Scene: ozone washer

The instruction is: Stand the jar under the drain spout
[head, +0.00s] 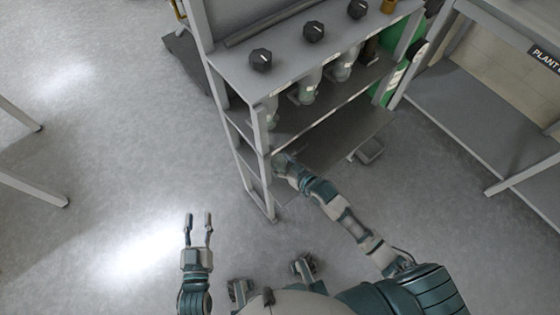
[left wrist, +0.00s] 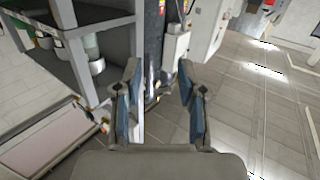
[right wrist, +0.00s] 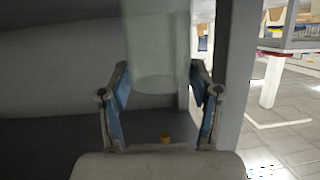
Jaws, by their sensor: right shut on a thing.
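In the right wrist view a pale, translucent jar (right wrist: 157,45) stands upright between the fingers of my right gripper (right wrist: 160,90); its top is cut off by the frame edge. My right gripper is shut on it. In the head view my right gripper (head: 281,162) is at the near left end of the grey rack, below its upper shelf, and mostly hidden there. I cannot make out the drain spout in any view. My left gripper (head: 198,218) is open and empty over bare floor, left of the rack; it also shows in the left wrist view (left wrist: 160,85).
The grey rack (head: 238,70) carries black knobs (head: 313,31) on top and several glass vessels (head: 308,86) below. Its near post (head: 263,130) stands close to my right gripper. A green cylinder (head: 386,92) is at its far end. A grey bench (head: 490,125) stands right.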

